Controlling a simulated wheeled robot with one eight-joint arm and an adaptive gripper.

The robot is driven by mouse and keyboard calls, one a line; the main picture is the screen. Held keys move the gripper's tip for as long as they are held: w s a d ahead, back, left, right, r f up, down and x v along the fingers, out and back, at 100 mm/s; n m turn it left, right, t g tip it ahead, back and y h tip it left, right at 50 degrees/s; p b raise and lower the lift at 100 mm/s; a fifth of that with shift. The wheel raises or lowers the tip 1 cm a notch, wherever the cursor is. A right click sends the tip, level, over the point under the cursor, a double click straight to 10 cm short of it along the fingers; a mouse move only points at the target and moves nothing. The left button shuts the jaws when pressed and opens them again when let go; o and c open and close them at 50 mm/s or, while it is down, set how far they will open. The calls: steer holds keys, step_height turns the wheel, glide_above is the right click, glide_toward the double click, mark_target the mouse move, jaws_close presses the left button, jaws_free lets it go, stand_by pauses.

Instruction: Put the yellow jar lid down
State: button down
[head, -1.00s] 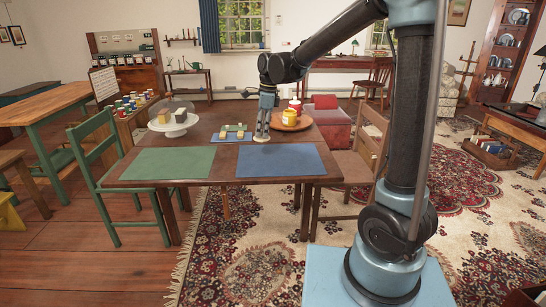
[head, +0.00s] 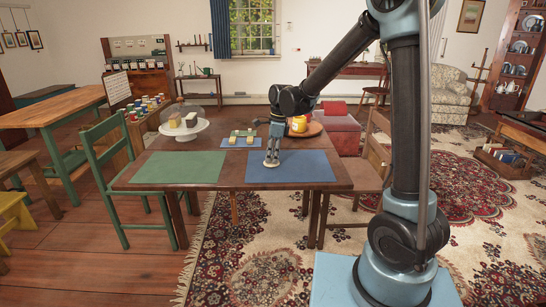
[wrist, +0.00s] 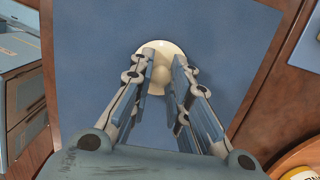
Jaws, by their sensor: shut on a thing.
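My gripper (head: 272,150) is over the left part of the blue mat (head: 308,166) at the table's near right. It also shows in the wrist view (wrist: 163,65), its fingers shut on the knob of a round, pale cream-yellow lid (wrist: 170,47). In the head view the lid (head: 271,164) is small and low under the fingers, at or just above the mat; I cannot tell if it touches. The lid looks roughly level. A yellow jar (head: 299,125) stands on the round wooden tray (head: 315,130), partly behind my arm.
A green mat (head: 180,168) lies to the left. A smaller blue mat (head: 233,144) with several blocks lies behind. A glass-domed cake stand (head: 184,130) stands at the back left. Most of the blue mat to the right of the lid is bare.

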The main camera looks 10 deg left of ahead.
steer(key=c, duration=1.5)
jaws_free()
steer(key=r, duration=0.4)
steer(key=d+r, duration=0.1)
steer(key=r, duration=0.7)
steer(key=shift+w+d, duration=0.2)
steer(key=shift+d, duration=0.2)
steer(key=s+d+n+t, duration=0.1)
steer(key=s+d+n, duration=0.3)
steer(key=d, duration=0.8)
steer(key=s+d+n, duration=0.3)
steer(key=s+d, duration=0.1)
steer(key=d, duration=0.7)
steer(key=s+d+f+n, duration=0.3)
steer(key=s+d+f, duration=0.1)
steer(key=s+d, duration=0.1)
steer(key=s+d+f+n+t+h, duration=0.1)
steer(key=s+d+f+n, duration=0.1)
steer(key=s+d+f, duration=0.2)
steer(key=s+d+f+n, duration=0.3)
steer(key=s+d+f, duration=0.1)
steer(key=s+d, duration=0.3)
steer(key=shift+f+n+t+h, duration=0.15)
steer(key=shift+n+t+h, duration=0.15)
steer(key=shift+h, duration=0.1)
